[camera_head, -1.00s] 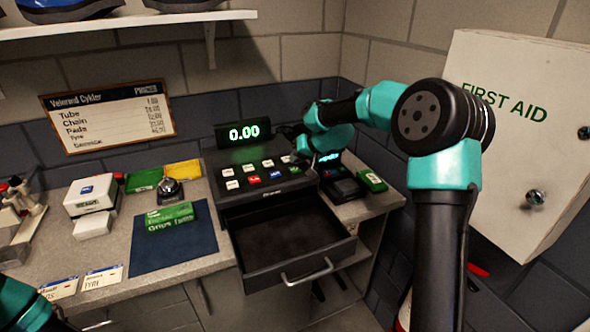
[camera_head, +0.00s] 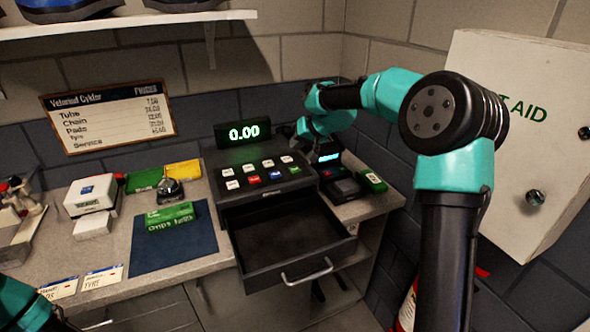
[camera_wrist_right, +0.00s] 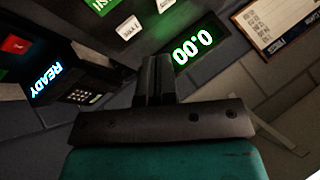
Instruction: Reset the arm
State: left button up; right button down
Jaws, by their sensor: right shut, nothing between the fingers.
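My right arm reaches in from the right, and its wrist end (camera_head: 318,128) hangs just right of the till display, above the card terminal. In the right wrist view my right gripper (camera_wrist_right: 156,68) is shut and empty, its fingers dark and close together. It is apart from the till keys and in front of the lit display. In the head view its fingertips are hard to make out. Only a teal and black part of my left arm shows at the lower left corner; its gripper is out of view.
The till (camera_head: 262,178) reads 0.00 on its display (camera_head: 244,133), and its drawer (camera_head: 290,245) is pulled out. A card terminal (camera_head: 345,186) stands right of it. A green pack (camera_head: 171,217) lies on the blue mat (camera_head: 160,250). The first aid cabinet (camera_head: 530,130) is behind my right arm.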

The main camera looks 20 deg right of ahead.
aim_at(296, 168)
jog(key=shift+f, duration=0.1)
dwell(0.3)
jog(key=shift+f, duration=2.95)
jog(key=shift+r, duration=0.1)
jog(key=shift+r, duration=0.5)
notch_tip(296, 168, up, 5)
jog(key=shift+f, duration=0.1)
notch_tip(296, 168, down, 7)
jog(key=shift+f, duration=0.1)
notch_tip(296, 168, up, 8)
jog(key=shift+f, duration=0.2)
